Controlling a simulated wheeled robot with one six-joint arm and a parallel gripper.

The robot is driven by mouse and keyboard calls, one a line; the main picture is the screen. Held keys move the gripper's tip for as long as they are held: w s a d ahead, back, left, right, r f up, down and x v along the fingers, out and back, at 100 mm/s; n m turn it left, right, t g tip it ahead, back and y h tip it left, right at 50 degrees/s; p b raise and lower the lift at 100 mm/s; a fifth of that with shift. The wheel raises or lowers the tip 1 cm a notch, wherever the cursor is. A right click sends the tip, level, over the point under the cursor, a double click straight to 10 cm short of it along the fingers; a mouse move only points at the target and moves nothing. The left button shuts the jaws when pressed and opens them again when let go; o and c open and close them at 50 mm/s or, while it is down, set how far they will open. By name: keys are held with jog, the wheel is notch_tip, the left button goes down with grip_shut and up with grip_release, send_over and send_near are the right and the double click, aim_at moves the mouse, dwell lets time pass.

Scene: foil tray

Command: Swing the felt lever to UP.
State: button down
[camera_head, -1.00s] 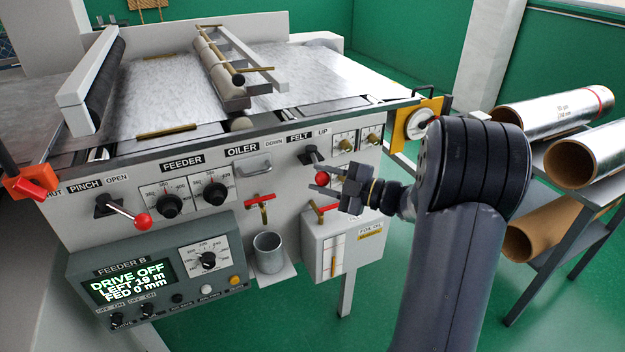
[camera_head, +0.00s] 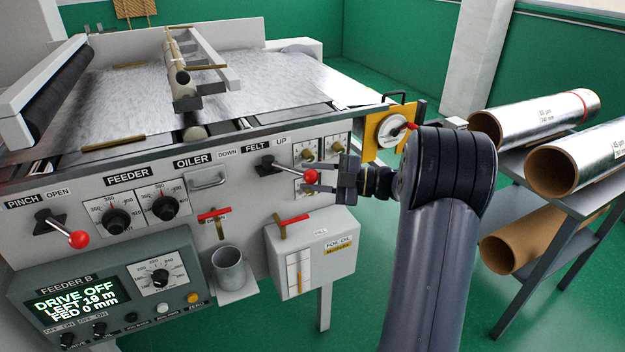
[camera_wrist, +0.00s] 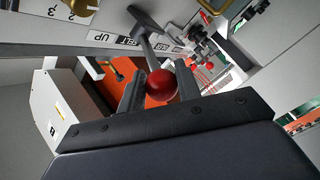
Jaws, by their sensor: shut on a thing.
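The felt lever has a dark arm and a red ball knob (camera_head: 310,176). It pivots at a dark mount (camera_head: 268,163) under the FELT label (camera_head: 257,147), between the DOWN label (camera_head: 227,153) and the UP label (camera_head: 282,140). The lever points right and slightly down, on the UP side. My gripper (camera_head: 314,179) reaches in from the right, shut on the knob. In the wrist view the red knob (camera_wrist: 161,86) sits between the two fingers, with the lever arm running up from it.
Left of the lever are the oiler handle (camera_head: 207,179) and feeder dials (camera_head: 116,219). Below are a red-handled valve (camera_head: 293,219), the felt oil box (camera_head: 313,255) and a metal cup (camera_head: 229,268). A yellow plate (camera_head: 388,130) stands right; foil rolls (camera_head: 535,118) lie farther right.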

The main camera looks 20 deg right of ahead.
jog(key=shift+w+d+r, duration=0.3)
jog(key=shift+w+r, duration=0.05)
jog(key=shift+w, duration=0.1)
jog(key=c, duration=1.5)
grip_release()
jog(key=o, duration=0.5)
jog(key=shift+a, duration=0.2)
jog(key=shift+c, duration=0.2)
jog(key=shift+f, duration=0.15)
jog(key=shift+d, duration=0.15)
